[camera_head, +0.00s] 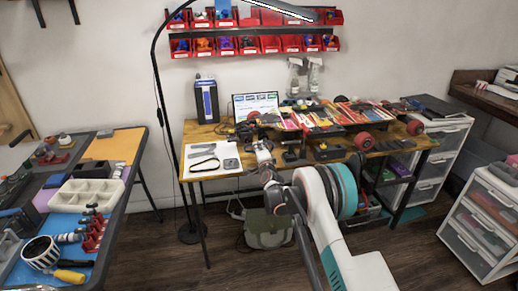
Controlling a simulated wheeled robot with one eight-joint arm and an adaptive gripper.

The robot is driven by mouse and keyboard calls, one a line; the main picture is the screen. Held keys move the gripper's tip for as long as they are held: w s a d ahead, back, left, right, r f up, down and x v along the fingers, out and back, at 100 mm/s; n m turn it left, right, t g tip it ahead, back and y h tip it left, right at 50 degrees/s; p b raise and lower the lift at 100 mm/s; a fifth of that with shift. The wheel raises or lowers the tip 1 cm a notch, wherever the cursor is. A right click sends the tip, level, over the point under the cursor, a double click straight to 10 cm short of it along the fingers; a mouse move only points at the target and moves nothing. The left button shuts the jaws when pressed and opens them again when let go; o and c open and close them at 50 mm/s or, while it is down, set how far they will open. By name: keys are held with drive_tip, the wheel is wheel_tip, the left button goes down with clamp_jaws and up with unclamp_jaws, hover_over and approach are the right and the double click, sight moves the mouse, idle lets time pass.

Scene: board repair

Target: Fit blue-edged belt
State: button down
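A black belt loop (205,165) lies on a white sheet (195,154) at the left end of the wooden workbench. A thinner dark strip lies just behind it. No blue edge can be made out at this size. A long board with colourful graphics (318,118) and red wheels (364,141) rests across the back of the bench. My gripper (261,148) is at the bench's front edge, right of the sheet and apart from the belt. Its fingers are too small to tell whether they are open or shut.
A dark lamp pole (167,120) rises at the bench's left. A cluttered side table (118,182) stands at left, white drawer units (485,225) at right. A grey-green bag (268,228) sits under the bench. Red bins (225,43) hang on the wall.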

drive_tip(key=shift+x, duration=2)
drive_tip(key=shift+w+a, duration=0.1)
